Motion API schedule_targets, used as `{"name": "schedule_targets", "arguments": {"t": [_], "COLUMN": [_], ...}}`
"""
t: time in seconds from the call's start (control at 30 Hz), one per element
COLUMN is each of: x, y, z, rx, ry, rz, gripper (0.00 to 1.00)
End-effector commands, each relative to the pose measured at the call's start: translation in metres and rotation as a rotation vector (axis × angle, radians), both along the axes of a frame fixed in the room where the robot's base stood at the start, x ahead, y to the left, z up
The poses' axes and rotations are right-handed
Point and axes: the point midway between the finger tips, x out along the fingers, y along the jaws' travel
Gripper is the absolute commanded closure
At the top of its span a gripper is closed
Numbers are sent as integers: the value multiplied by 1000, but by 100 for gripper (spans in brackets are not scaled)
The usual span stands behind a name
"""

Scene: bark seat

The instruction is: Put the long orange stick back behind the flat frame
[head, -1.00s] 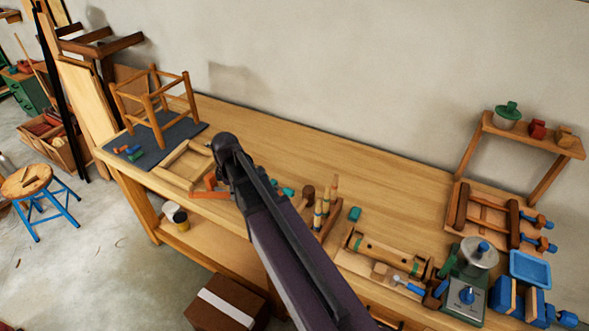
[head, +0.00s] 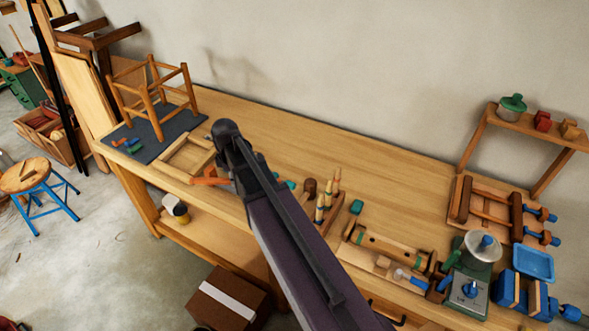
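The flat frame (head: 176,172) is a pale wooden rectangle lying on the workbench, just right of the dark mat. An orange piece (head: 210,181), perhaps the long orange stick, shows at the frame's front right corner, beside my arm. Its right end is hidden by my arm, so its full length cannot be seen. I cannot tell whether it is held or lies on the bench. My gripper is hidden behind my dark arm, which crosses the bench and ends over the frame's right side.
A wooden stool frame (head: 150,88) stands on the dark mat (head: 167,144), behind and left of the flat frame, with small coloured pieces (head: 127,145) beside it. Pegs and tools crowd the bench to the right. The bench behind my arm (head: 330,150) is clear.

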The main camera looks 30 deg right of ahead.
Motion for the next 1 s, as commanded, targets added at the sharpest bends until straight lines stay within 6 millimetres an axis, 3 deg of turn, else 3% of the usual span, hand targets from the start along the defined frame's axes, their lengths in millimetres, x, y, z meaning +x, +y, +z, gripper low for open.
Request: {"name": "schedule_targets", "arguments": {"t": [0.27,0.6,0.8,1.0], "x": [50,111,130,136], "y": [-64,-190,-256,-289], "z": [-32,-76,-95,-102], "rx": [0,1,0,1], "ry": [-2,-6,-8,-10], "rz": [-123,-336,-436,-486], "gripper": [100,100,100,100]}}
